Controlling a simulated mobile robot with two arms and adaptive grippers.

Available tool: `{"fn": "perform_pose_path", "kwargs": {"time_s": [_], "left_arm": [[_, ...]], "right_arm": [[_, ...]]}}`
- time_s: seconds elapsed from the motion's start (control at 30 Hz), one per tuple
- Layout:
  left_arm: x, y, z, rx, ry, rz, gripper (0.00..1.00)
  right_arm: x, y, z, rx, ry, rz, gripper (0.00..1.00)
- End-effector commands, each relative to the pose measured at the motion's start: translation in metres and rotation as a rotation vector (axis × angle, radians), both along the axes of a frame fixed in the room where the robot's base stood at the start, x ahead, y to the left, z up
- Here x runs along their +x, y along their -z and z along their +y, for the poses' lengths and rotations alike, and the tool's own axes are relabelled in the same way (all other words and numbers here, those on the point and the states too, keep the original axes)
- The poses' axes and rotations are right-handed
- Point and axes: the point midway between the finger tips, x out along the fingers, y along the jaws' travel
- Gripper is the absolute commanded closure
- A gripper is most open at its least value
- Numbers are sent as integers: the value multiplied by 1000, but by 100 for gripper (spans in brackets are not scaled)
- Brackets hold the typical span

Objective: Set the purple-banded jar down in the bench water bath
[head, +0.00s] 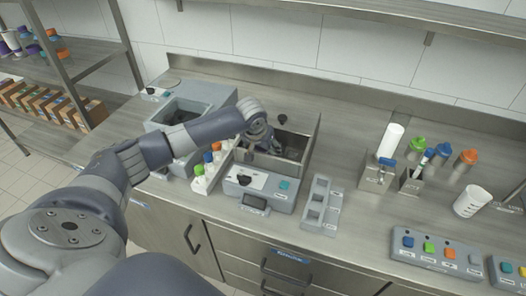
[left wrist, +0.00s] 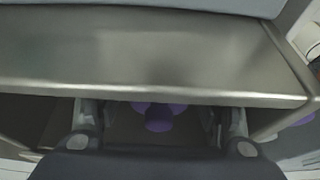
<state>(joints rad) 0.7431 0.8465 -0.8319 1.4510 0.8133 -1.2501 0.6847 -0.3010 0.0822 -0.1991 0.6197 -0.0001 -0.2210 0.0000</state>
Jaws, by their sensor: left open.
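The bench water bath (head: 303,140) is a steel-walled tank with a grey control front, a display and a teal button, in the middle of the head view. My left gripper (head: 272,147) is inside or just over its opening, open. In the left wrist view, a purple part (left wrist: 158,118), probably of the purple-banded jar, shows between the two open fingers, below a broad steel edge (left wrist: 150,92). Most of that jar is hidden, and I cannot tell whether it touches the tank floor. My right gripper is not in view.
A white rack (head: 213,170) of colour-capped jars stands left of the bath, and a grey lidless unit (head: 190,104) behind it. A grey slotted holder (head: 319,206) is to the right. Steel holders (head: 376,176), orange- and green-capped bottles and a beaker (head: 470,201) stand farther right.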

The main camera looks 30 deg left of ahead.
Motion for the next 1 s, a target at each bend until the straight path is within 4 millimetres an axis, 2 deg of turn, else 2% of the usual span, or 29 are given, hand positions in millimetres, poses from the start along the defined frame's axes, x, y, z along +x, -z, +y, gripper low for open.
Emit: {"fn": "perform_pose_path", "kwargs": {"time_s": [0.17, 0.6, 0.8, 1.0], "left_arm": [[-5, -17, -1, -1, 1, -3, 37], [-37, -95, -9, 0, 0, -2, 37], [-44, -111, -11, -1, 0, -1, 37], [-45, -112, -11, 0, -1, 0, 37]], "right_arm": [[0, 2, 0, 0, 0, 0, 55], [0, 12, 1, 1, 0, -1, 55], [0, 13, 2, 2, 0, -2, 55], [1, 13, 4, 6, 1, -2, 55]]}}
